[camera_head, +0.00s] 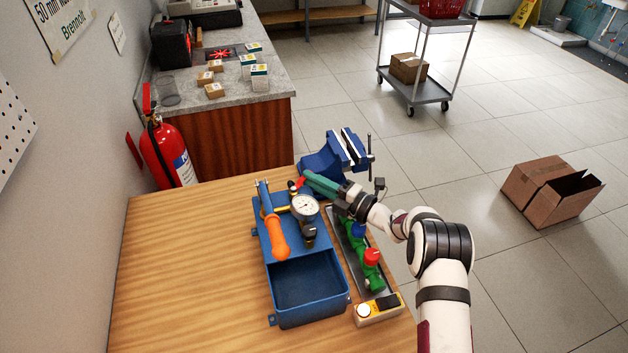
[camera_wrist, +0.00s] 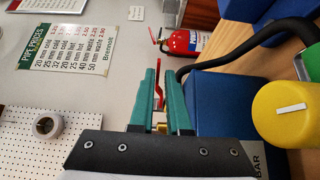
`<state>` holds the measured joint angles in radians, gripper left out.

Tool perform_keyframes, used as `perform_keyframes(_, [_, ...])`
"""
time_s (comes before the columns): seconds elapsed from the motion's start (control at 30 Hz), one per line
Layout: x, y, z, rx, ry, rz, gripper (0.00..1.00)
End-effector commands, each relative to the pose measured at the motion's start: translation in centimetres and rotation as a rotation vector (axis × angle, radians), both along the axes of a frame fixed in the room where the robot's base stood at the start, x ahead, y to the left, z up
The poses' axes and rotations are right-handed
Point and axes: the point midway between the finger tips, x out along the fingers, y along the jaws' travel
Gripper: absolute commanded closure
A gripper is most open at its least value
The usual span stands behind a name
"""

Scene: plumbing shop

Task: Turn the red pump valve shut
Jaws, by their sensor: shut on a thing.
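The blue test pump (camera_head: 268,238) stands on the wooden bench, with an orange-gripped handle (camera_head: 273,235) and a round gauge (camera_head: 305,206). The red pump valve (camera_head: 301,182) shows as a small red bit at the pump's far end, just at my fingertips. My gripper (camera_head: 308,179) reaches it from the right with green fingers. In the wrist view, my gripper (camera_wrist: 162,105) is shut on the red valve lever (camera_wrist: 158,82), which stands upright between the two green fingers. A brass-coloured part shows below it. The valve's body is mostly hidden by the fingers.
A blue vise (camera_head: 338,153) stands close behind my gripper. A green manifold with a red knob (camera_head: 371,256) and a blue knob lies under my arm. A yellow knob (camera_wrist: 290,112) and a black hose (camera_wrist: 240,45) are close in the wrist view. The bench's left side is clear.

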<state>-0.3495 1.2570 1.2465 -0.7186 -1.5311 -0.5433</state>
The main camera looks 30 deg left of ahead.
Motion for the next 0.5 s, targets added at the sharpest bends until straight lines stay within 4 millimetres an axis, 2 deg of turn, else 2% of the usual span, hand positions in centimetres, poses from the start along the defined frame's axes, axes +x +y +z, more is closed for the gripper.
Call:
perform_keyframes(0.27, [-0.11,-0.05,0.07,0.002,0.003,-0.021,1.0])
perform_keyframes(0.5, [-0.88,-0.73,0.12,0.004,0.004,-0.213,1.0])
